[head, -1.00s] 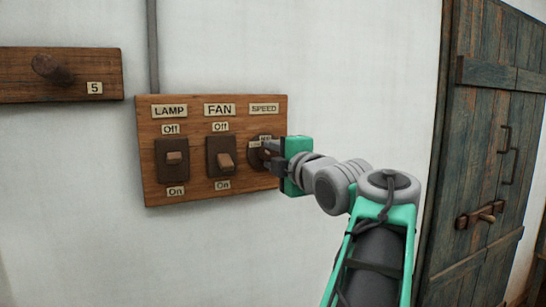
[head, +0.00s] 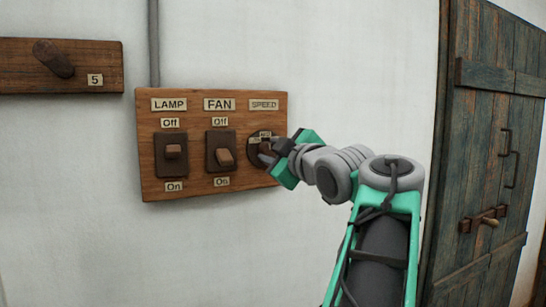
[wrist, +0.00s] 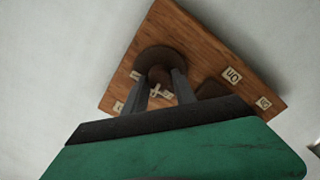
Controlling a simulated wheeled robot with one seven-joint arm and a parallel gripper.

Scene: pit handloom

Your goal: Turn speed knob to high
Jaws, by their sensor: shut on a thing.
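The round dark speed knob (head: 256,146) sits under the SPEED label (head: 264,105) at the right of the wooden switch board (head: 195,100). My gripper (head: 268,150) is at the knob, coming from the right, and its fingers hide part of it. In the wrist view my gripper (wrist: 162,92) has its two fingers on either side of the raised grip of the knob (wrist: 157,62), shut on it. Small labels by the knob are partly hidden and too small to read.
The lamp switch (head: 171,156) and fan switch (head: 221,152) are left of the knob on the same board. A wooden peg board (head: 20,65) hangs at the upper left. A plank door (head: 480,150) stands at the right. The wall below the board is bare.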

